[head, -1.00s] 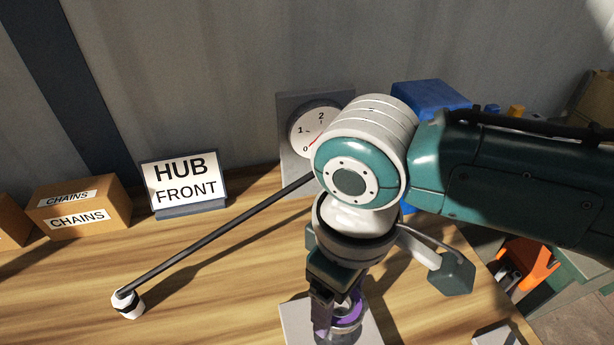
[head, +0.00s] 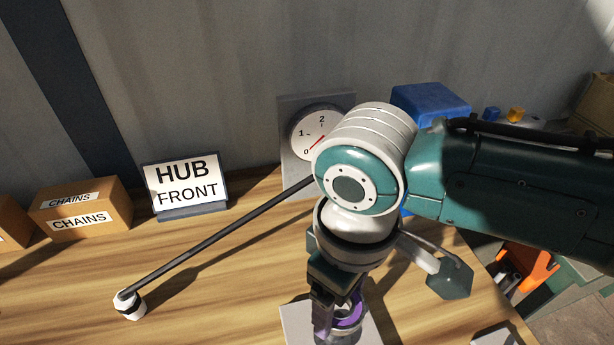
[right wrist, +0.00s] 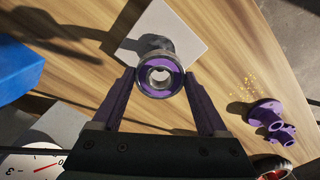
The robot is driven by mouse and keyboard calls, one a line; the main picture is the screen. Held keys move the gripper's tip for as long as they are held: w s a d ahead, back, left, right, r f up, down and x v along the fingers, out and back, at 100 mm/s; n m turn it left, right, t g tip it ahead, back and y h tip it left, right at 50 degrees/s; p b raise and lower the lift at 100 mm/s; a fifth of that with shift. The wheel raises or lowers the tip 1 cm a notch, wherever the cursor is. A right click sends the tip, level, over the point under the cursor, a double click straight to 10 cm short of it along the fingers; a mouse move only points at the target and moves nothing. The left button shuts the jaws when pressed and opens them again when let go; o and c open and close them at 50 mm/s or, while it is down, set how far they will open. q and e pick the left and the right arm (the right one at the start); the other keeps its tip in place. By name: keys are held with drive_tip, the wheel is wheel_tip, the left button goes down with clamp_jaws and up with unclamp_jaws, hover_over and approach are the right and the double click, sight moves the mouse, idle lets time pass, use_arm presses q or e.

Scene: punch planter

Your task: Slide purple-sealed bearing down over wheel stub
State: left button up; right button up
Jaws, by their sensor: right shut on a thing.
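The purple-sealed bearing (right wrist: 160,75) is a metal ring with a purple face, between the fingertips of my right gripper (right wrist: 160,78). The gripper is shut on it. In the head view the bearing (head: 352,314) shows partly behind a dark finger of the right gripper (head: 338,318), above a pale square plate (head: 296,322). A dark post, likely the wheel stub (right wrist: 150,43), shows beyond the bearing on the plate. Something grey shows in the bearing's hole. How far the bearing sits around the stub, I cannot tell. My left gripper is not in view.
A dial gauge (head: 318,131) stands behind my right arm. A HUB FRONT sign (head: 187,184), a CHAINS box (head: 82,207) and a rod with a white end (head: 130,306) are to the left. Purple parts (right wrist: 266,113) lie on the table. A blue block (head: 430,103) is behind.

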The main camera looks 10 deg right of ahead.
sight(337, 322)
drive_tip(key=shift+p, duration=0.55)
idle(0.7)
drive_tip(key=shift+f+b, duration=1.15)
drive_tip(key=shift+f, duration=0.3)
drive_tip(key=shift+f+b, duration=0.7)
drive_tip(key=shift+f, duration=0.25)
drive_tip(key=shift+f+b, duration=0.9)
drive_tip(key=shift+f, duration=0.25)
drive_tip(key=shift+f+b, duration=0.85)
drive_tip(key=shift+f, duration=0.15)
drive_tip(key=o, duration=1.6)
drive_tip(key=shift+c, duration=0.2)
drive_tip(key=shift+r, duration=0.1)
